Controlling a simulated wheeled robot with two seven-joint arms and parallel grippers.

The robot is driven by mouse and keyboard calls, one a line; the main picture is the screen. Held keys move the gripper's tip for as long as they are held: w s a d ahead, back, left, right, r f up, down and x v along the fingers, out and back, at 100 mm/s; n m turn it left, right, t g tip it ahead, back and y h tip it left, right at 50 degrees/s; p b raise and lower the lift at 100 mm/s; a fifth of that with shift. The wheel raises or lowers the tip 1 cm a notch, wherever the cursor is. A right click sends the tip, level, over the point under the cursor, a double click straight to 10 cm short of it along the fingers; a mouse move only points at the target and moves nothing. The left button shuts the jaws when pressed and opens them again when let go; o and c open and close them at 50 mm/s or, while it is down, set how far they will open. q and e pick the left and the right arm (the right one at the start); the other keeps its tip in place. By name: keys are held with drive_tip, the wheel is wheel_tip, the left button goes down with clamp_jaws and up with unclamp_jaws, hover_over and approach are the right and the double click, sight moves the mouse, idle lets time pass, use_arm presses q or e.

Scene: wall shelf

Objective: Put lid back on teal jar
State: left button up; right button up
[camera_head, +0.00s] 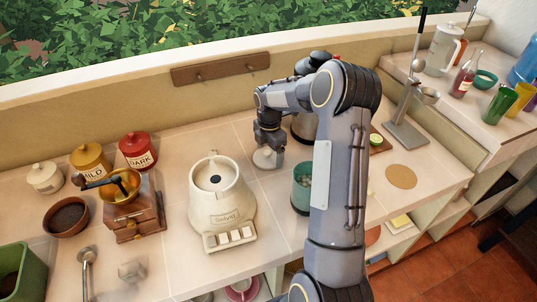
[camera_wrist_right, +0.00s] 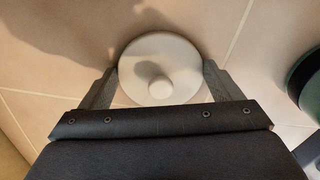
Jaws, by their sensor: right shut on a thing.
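The lid is a pale round disc with a small knob, seen from above in the right wrist view (camera_wrist_right: 158,72). My right gripper (camera_wrist_right: 158,80) has a finger on either side of it and is shut on it. In the head view, the lid (camera_head: 267,159) shows under my right gripper (camera_head: 268,148), at or just above the counter; I cannot tell whether it touches. The teal jar (camera_head: 301,190) stands upright to the right and nearer, partly hidden by my right arm. Its dark rim shows at the right edge of the wrist view (camera_wrist_right: 300,82). My left gripper is not in view.
A cream scale-like appliance (camera_head: 222,200) stands left of the jar. A wooden grinder (camera_head: 133,205) and red (camera_head: 138,150) and yellow (camera_head: 90,161) canisters are further left. A metal stand (camera_head: 406,130) and a round mat (camera_head: 401,176) are at right. A dark kettle-like object is partly hidden behind my arm.

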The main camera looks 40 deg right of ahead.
sight(269, 150)
wheel_tip(269, 150, up, 9)
drive_tip(key=shift+f+b, duration=0.15)
drive_tip(key=shift+b, duration=0.45)
drive_tip(key=s+a+r+n, duration=0.1)
drive_tip(key=s+r+n, duration=0.1)
drive_tip(key=s+r, duration=0.35)
drive_tip(key=s+a+r+n+p, duration=0.1)
drive_tip(key=s+r+n, duration=0.1)
drive_tip(key=s, duration=0.6)
drive_tip(key=s+a+r+n, duration=0.1)
drive_tip(key=s+r, duration=0.3)
drive_tip(key=s, duration=0.3)
wheel_tip(269, 150, down, 7)
drive_tip(key=b, duration=0.5)
drive_tip(key=shift+w+d, duration=0.25)
drive_tip(key=shift+d, duration=0.05)
drive_tip(key=shift+r+p, duration=0.15)
drive_tip(key=shift+p, duration=0.15)
drive_tip(key=shift+f, duration=0.2)
idle(0.5)
